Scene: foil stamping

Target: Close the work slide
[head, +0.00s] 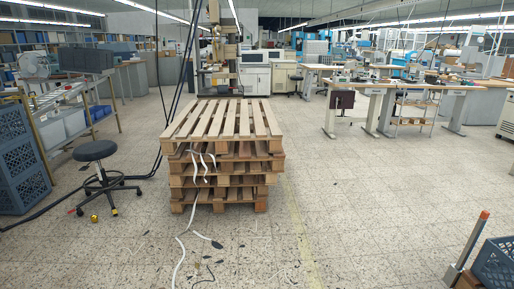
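I cannot make out a work slide in the head view. A tall machine (217,62) stands at the back, left of centre, behind a stack of pallets; its details are too small to tell, and its lower part is partly hidden by the pallets. I cannot tell whether it carries the work slide. Neither of my grippers shows in this view.
A stack of wooden pallets (225,122) stands ahead, with white straps hanging to the floor. A black stool (95,151) and dark cables are on the left. Workbenches (400,87) stand at the right. A blue-grey crate (497,264) is at the lower right. Floor right of the pallets is clear.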

